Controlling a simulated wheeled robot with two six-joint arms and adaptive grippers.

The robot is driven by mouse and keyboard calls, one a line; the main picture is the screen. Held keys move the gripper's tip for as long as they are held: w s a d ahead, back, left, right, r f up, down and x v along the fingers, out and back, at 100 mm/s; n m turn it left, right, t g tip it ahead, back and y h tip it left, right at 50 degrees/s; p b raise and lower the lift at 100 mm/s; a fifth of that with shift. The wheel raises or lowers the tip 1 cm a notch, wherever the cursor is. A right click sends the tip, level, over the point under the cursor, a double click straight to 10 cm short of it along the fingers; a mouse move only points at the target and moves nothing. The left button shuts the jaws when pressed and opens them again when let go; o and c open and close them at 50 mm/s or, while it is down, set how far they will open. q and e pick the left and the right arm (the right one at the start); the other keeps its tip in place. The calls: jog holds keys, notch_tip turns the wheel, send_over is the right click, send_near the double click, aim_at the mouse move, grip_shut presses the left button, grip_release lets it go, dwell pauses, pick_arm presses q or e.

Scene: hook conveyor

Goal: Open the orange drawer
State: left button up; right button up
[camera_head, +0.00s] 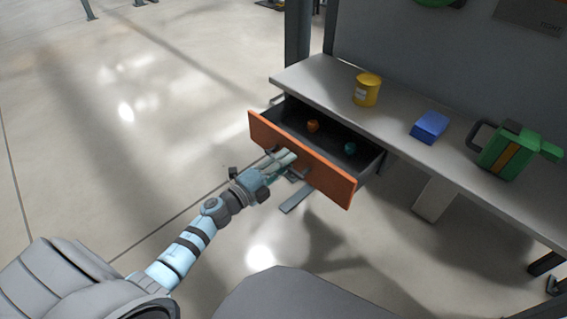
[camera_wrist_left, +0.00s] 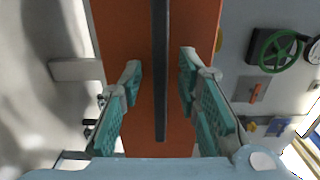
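The orange drawer (camera_head: 318,170) is pulled out from under the grey workbench, and its dark inside shows in the head view. Its orange front (camera_wrist_left: 130,30) fills the middle of the left wrist view. A dark bar handle (camera_wrist_left: 161,70) runs along this front. My left gripper (camera_head: 287,164) is at the drawer front. In the left wrist view my left gripper (camera_wrist_left: 160,80) has its teal-padded fingers on both sides of the handle, open, with a gap visible on each side. My right gripper is not in view.
A small orange item (camera_head: 313,126) and a teal item (camera_head: 350,148) lie in the drawer. On the workbench (camera_head: 395,118) stand a yellow can (camera_head: 367,89), a blue box (camera_head: 429,127) and a green canister (camera_head: 508,150). The floor to the left is clear.

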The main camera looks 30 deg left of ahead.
pick_arm(q)
jog(key=v, duration=1.2)
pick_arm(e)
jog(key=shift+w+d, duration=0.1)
